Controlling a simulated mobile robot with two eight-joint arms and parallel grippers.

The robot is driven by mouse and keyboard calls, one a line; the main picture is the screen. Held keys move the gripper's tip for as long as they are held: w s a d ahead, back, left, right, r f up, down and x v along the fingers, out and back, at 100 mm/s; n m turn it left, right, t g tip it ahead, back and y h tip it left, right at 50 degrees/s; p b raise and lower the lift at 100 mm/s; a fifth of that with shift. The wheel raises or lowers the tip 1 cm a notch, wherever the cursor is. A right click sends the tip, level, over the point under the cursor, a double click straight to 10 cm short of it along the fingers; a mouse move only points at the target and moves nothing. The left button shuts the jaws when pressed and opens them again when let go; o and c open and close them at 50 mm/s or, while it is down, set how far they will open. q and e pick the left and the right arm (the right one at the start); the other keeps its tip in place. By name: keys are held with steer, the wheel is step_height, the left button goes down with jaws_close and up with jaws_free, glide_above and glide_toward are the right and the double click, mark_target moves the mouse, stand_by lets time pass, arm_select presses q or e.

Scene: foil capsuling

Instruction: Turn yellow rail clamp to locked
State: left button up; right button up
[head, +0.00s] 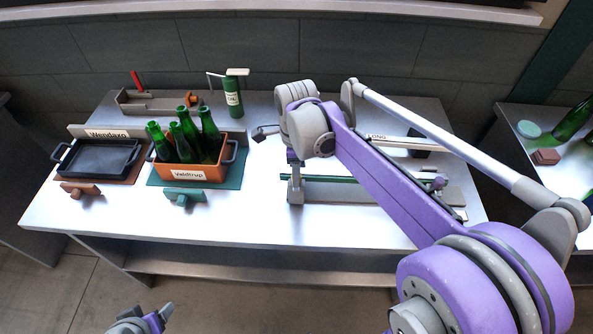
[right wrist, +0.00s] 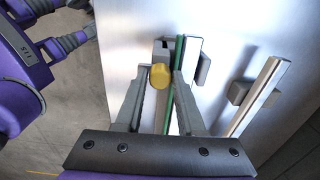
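The yellow rail clamp (right wrist: 160,76) shows in the right wrist view as a rounded yellow knob beside the green strip of the rail (right wrist: 180,55), close to one end. Whether the clamp is locked cannot be read. In the head view my right arm hides the clamp and most of the gripper; the rail (head: 340,180) runs along the right half of the table. My left gripper (head: 158,317) is low at the bottom left, away from the table; its opening is unclear.
An orange crate (head: 178,172) with green bottles and a black tray (head: 97,158) stand on the table's left half. A green cylinder (head: 233,98) stands behind. A second rail (right wrist: 258,95) lies alongside.

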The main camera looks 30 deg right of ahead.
jaws_close()
